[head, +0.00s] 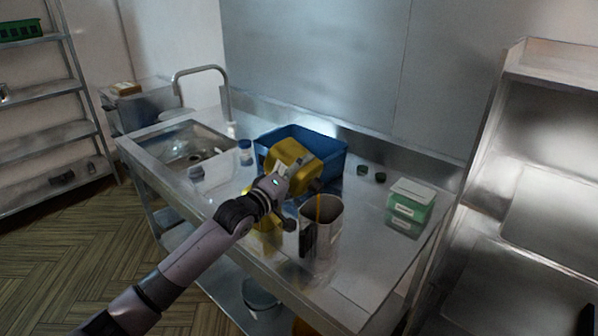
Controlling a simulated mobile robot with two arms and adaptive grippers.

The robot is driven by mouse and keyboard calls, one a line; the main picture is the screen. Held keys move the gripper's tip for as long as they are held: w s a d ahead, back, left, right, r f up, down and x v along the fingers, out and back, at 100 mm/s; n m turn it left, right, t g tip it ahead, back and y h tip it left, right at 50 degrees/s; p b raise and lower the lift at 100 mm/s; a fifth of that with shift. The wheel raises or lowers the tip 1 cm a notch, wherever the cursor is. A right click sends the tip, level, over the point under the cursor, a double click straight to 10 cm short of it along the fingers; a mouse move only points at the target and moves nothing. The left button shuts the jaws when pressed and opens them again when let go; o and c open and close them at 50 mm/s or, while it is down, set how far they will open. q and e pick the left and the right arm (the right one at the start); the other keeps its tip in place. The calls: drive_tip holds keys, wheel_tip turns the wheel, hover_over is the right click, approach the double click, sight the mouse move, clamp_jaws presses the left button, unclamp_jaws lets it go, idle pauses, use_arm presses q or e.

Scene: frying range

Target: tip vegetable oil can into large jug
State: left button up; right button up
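The yellow vegetable oil can (294,153) is held tipped over to the right above the steel table. My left gripper (284,177) is at the can's near side and looks shut on it; the fingertips are partly hidden. The large jug (323,225), tall and greyish with an open top, stands upright just below and right of the can. The oil level inside the jug cannot be made out. My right gripper is not in view.
A blue crate (335,165) stands behind the can. A green and white box (410,203) and two small dark caps (362,170) are to the right. A yellow object (263,240) shows below my arm. A sink (185,145) and blue-capped jar (245,152) are left.

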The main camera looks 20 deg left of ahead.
sight(314, 167)
use_arm(q)
drive_tip(key=m+p, duration=0.1)
drive_tip(key=d+r+m+p, duration=0.1)
drive_tip(key=m, duration=0.1)
drive_tip(key=shift+s+r, duration=0.15)
drive_tip(key=shift+r, duration=0.05)
drive_tip(key=shift+s+d+r+m+p, duration=0.1)
drive_tip(key=shift+d+r+m+p, duration=0.1)
drive_tip(key=shift+d+m+p, duration=0.3)
drive_tip(key=shift+s+d+r+m+p, duration=0.1)
drive_tip(key=shift+d+r+m+p, duration=0.2)
drive_tip(key=shift+m, duration=0.4)
drive_tip(key=shift+s+d+m+p, duration=0.1)
drive_tip(key=shift+d+m+p, duration=0.25)
drive_tip(key=shift+m, duration=0.45)
drive_tip(key=shift+s+d+m+p, duration=0.1)
drive_tip(key=shift+d+m+p, duration=0.25)
drive_tip(key=shift+m, duration=0.45)
idle(0.6)
drive_tip(key=shift+r, duration=0.15)
